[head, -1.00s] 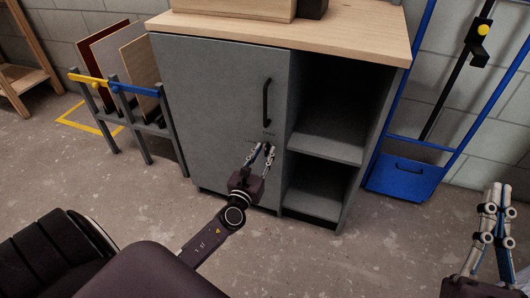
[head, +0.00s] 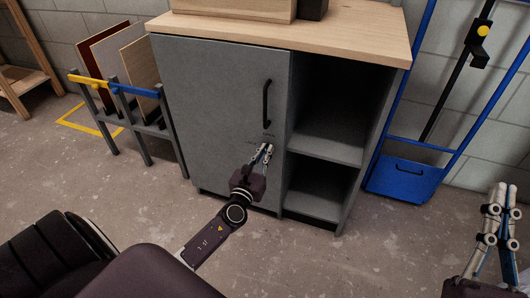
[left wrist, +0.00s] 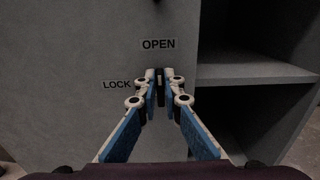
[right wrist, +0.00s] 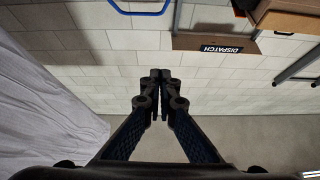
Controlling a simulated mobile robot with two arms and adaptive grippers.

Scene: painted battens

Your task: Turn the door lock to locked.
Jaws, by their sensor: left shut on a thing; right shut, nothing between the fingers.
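The grey cabinet door (head: 215,110) is closed, with a black bar handle (head: 267,103). Below the handle is the dark lock knob (left wrist: 160,86), mostly hidden by my fingers; it looks upright, in line with the OPEN label (left wrist: 158,44) above it. The LOCK label (left wrist: 117,85) is to the left of the knob. My left gripper (head: 266,148) is at the door, with its fingertips shut on the knob. My right gripper (head: 497,188) is shut and empty, well away to the right; its fingers also show in the right wrist view (right wrist: 155,75).
Open shelves (head: 325,146) are to the right of the door, under a wooden top (head: 350,35). A rack of boards (head: 135,95) stands to the left. A blue frame trolley (head: 405,180) stands to the right. The floor in front is clear.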

